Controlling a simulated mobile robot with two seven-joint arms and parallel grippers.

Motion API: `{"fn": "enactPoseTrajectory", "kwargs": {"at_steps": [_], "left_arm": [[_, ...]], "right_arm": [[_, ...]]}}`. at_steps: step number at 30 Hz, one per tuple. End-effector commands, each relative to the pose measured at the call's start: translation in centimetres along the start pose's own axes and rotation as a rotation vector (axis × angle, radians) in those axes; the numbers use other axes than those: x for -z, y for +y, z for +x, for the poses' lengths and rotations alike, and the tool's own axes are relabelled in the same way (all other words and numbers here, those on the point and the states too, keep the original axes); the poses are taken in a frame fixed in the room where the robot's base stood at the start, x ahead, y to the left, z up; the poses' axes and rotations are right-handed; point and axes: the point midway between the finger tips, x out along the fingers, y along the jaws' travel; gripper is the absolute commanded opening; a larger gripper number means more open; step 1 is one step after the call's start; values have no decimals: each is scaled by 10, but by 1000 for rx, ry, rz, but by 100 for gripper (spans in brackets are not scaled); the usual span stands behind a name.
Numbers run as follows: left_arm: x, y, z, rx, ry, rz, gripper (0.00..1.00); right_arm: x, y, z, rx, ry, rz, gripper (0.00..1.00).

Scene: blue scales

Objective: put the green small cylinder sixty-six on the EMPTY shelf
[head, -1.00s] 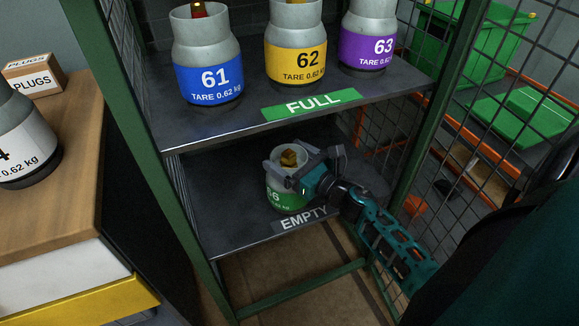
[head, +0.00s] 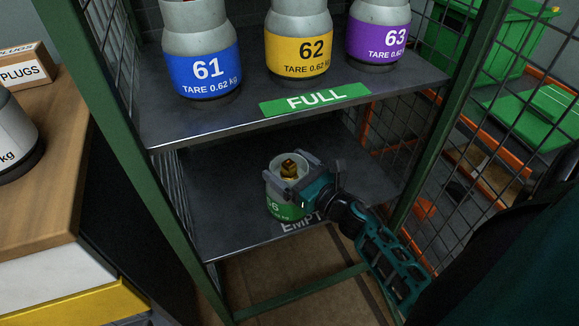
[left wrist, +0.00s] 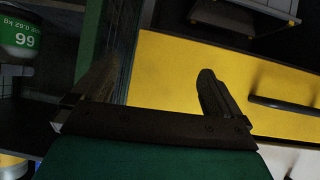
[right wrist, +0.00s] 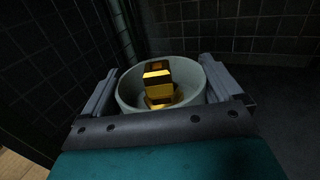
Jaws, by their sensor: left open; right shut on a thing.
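The small green-labelled cylinder 66 (head: 285,207) has a grey collar and a brass valve inside. It is upright at the front of the lower shelf (head: 222,200), the one with the EMPTY label (head: 298,224). I cannot tell whether its base touches the shelf. My right gripper (head: 293,178) is shut on its collar, one finger on each side; the right wrist view shows the collar (right wrist: 130,92) between the fingers. In the left wrist view my left gripper (left wrist: 154,82) is open and empty, with the cylinder (left wrist: 20,38) apart from it at the upper left.
Cylinders 61 (head: 203,70), 62 (head: 299,48) and 63 (head: 378,42) stand on the FULL shelf (head: 408,82) above. Green posts and mesh (head: 420,150) enclose the sides. A wooden-topped cabinet (head: 62,130) is at left. The lower shelf is otherwise clear where visible.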

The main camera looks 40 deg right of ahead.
Motion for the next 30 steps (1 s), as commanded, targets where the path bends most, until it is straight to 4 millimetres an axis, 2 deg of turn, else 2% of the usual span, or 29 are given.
{"fn": "enactPoseTrajectory", "kwargs": {"at_steps": [3,4,6,15,20,30], "left_arm": [[-4,0,3,0,-3,0,100],[-4,0,2,0,-5,0,100],[-4,0,2,-1,-7,-1,100],[2,0,-1,0,-4,-1,100],[1,0,0,1,3,-1,100],[0,0,0,2,0,-1,100]], "right_arm": [[1,0,1,-1,-7,-1,8],[3,0,0,0,0,0,96],[2,0,0,0,0,0,100],[-2,0,0,0,0,0,100],[1,0,-26,1,3,0,100],[1,0,-96,1,3,1,100]]}}
